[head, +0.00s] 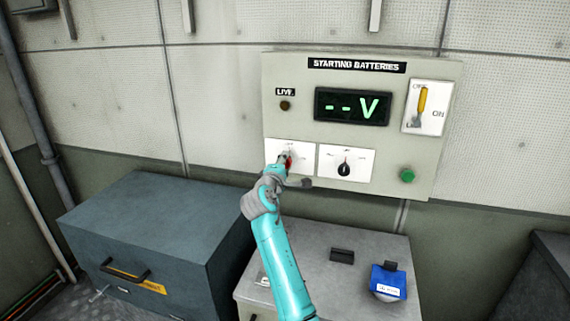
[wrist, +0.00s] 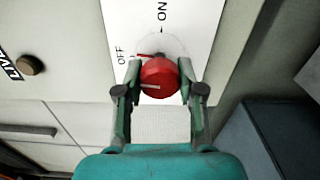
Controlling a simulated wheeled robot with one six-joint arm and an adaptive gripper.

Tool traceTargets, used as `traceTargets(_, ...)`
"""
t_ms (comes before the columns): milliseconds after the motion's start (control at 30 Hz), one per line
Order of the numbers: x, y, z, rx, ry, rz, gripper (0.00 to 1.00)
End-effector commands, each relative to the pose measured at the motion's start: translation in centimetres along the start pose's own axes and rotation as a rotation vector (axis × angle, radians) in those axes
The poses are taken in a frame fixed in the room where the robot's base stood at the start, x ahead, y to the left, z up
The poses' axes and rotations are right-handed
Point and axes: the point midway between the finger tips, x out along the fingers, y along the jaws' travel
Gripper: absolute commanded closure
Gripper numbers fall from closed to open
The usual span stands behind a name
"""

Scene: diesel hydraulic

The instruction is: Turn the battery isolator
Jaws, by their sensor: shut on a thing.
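The battery isolator is a red round knob (head: 289,161) on a white plate (head: 299,147) at the lower left of the starting batteries panel. In the wrist view the knob (wrist: 160,78) sits between the two fingers of my gripper (wrist: 161,73), which is shut on it. A pale line on the knob lies toward the OFF side of the plate (wrist: 182,17); ON is printed at the top of that view. In the head view my gripper (head: 284,162) partly hides the knob and its plate.
The panel (head: 285,68) also carries a display (head: 352,106) reading "-- V", a dark LIVE lamp (head: 285,105), a black selector (head: 344,169), a yellow lever (head: 422,101) and a green button (head: 407,175). A blue-grey chest (head: 150,215) and a grey box (head: 310,236) stand below.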

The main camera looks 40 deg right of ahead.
Motion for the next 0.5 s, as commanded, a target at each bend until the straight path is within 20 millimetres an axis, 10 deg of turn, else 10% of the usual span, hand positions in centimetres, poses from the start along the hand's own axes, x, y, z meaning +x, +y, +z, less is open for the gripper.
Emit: traceTargets(500, -0.04, -0.09, -0.12, -0.128, 0.002, 0.000, 0.97)
